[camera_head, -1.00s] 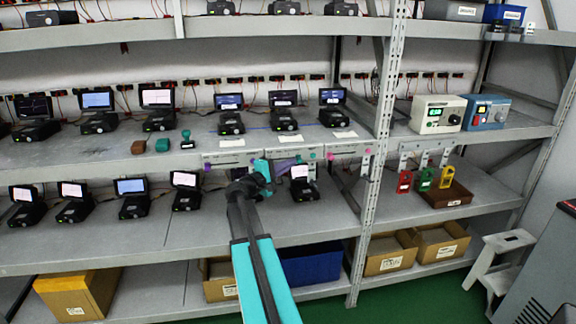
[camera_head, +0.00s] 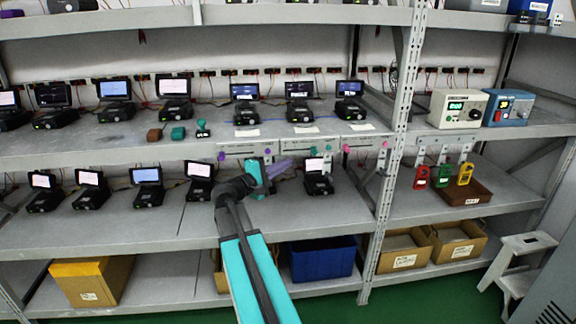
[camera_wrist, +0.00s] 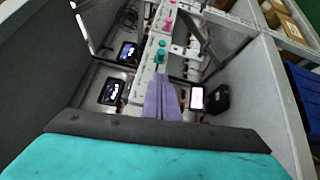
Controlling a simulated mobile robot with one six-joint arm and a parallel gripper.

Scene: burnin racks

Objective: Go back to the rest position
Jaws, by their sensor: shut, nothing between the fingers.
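My gripper (camera_head: 280,168) is in front of the middle shelf edge, beside the panels with coloured knobs. Its purple fingers also show in the wrist view (camera_wrist: 161,98); they are together with nothing held. My arm, black and teal, reaches up from the bottom of the head view. A small black device with a lit screen (camera_head: 317,177) stands on the lower shelf just right of the gripper, apart from it. It appears to be the one to the right of the fingers in the wrist view (camera_wrist: 196,97).
Rows of devices with screens (camera_head: 173,98) stand on the shelves. Red, green and yellow padlock-like tags (camera_head: 443,175) hang at the right. Cardboard boxes (camera_head: 405,252), a blue bin (camera_head: 320,260) and a step stool (camera_head: 520,262) are lower down. Shelf edges and an upright (camera_head: 395,150) are close by.

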